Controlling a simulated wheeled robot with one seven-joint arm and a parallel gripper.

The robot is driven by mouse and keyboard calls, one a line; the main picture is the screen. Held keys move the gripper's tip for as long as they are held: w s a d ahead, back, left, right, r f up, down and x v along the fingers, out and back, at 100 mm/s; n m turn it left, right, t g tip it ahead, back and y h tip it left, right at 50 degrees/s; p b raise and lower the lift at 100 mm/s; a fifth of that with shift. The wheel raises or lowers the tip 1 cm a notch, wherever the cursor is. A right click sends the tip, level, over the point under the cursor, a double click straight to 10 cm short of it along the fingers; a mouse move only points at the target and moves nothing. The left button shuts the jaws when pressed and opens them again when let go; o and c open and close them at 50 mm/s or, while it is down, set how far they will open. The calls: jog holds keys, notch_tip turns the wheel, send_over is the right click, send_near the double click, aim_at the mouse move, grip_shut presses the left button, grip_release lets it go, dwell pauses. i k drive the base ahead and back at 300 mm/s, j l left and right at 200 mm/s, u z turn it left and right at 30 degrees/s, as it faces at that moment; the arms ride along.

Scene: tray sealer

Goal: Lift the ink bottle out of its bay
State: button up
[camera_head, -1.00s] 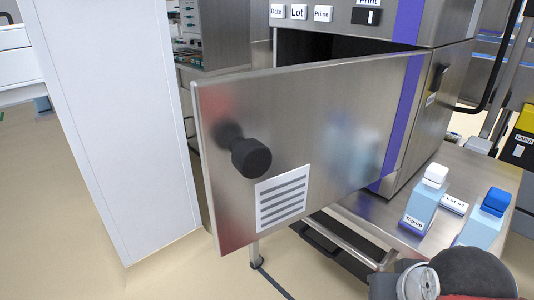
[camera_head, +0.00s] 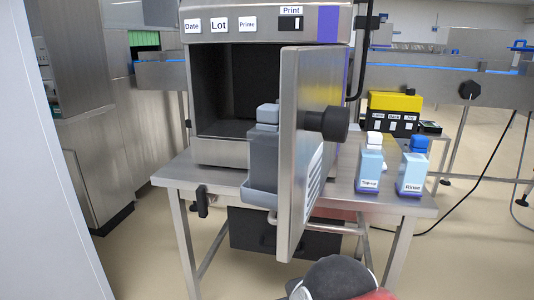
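A grey bottle with a lighter grey cap (camera_head: 266,150), likely the ink bottle, stands upright in a grey holder, its bay (camera_head: 258,196), in front of the machine's open compartment. The open steel door (camera_head: 300,160), seen nearly edge-on, hides the right side of both. The door's round black knob (camera_head: 325,124) faces right. My gripper is not in view; only a dark rounded part of my arm shows at the bottom edge.
The machine (camera_head: 265,30) stands on a steel table (camera_head: 220,185). Two light-blue bottles, Top-up (camera_head: 369,165) with a white cap and Rinse (camera_head: 412,170) with a blue cap, stand right of the door. A white panel (camera_head: 45,150) fills the left edge. Floor is clear front left.

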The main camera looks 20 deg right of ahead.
aim_at(263, 139)
jog(key=j+z, duration=0.25)
jog(key=j, duration=0.2)
jog(key=k+j+z, duration=0.25)
jog(key=j, duration=0.15)
jog(key=j+z, duration=0.25)
jog(key=j, duration=0.15)
jog(key=k+j+z, duration=0.25)
jog(key=j, duration=0.15)
jog(key=i, duration=0.1)
